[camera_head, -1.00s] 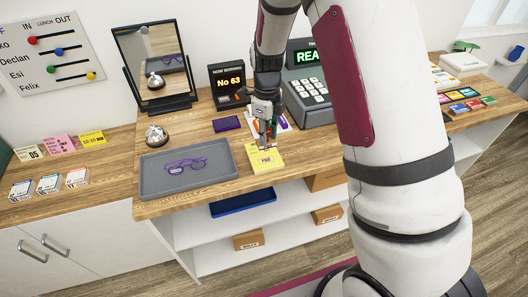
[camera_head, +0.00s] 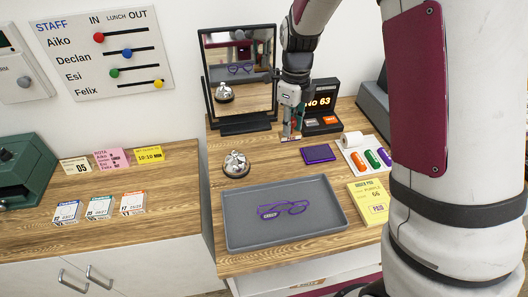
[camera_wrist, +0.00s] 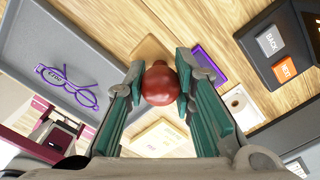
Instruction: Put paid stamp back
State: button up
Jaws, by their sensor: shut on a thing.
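My gripper (camera_head: 291,134) is shut on the paid stamp, whose round red knob (camera_wrist: 160,83) shows between the green fingers in the wrist view. In the head view the gripper points down behind the purple ink pad (camera_head: 318,153), in front of the mirror. The ink pad also shows in the wrist view (camera_wrist: 211,65). A tan wooden patch (camera_wrist: 150,48) shows behind the knob; I cannot tell whether it is the stamp's base or a rest. The stamp's underside is hidden. A yellow order pad (camera_head: 367,195) bears a boxed mark near its lower edge.
A grey tray (camera_head: 236,232) with purple glasses (camera_head: 284,209) lies in front. A white card with coloured pieces (camera_head: 368,157) lies right. Wood between bell and ink pad is clear.

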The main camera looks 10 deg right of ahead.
jog(key=shift+w+a+f, duration=0.2)
jog(key=shift+w, duration=0.05)
jog(key=shift+w+a+f+p, duration=0.1)
jog(key=shift+f+p, duration=0.45)
jog(key=shift+f, duration=4.2)
jog(key=o, duration=0.9)
jog(key=shift+f, duration=0.15)
